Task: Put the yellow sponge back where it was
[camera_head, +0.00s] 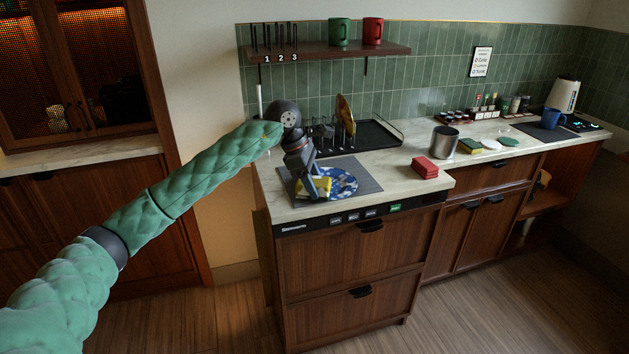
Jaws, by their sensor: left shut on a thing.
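The yellow sponge (319,187) is between the fingers of my left gripper (313,190), which is shut on it. The gripper points down, and its fingers hide part of the sponge. The sponge is at the left part of a blue and white patterned plate (345,183). I cannot tell whether it touches the plate. The plate lies on a grey mat (368,184) at the left end of the counter. My right gripper is not in view.
A dish rack (378,134) with an upright brown plate (345,114) stands behind the mat. Red blocks (424,167) and a metal pot (445,140) are to the right. Farther right lie a green and yellow sponge (470,146), a white disc (491,143) and a green disc (509,141).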

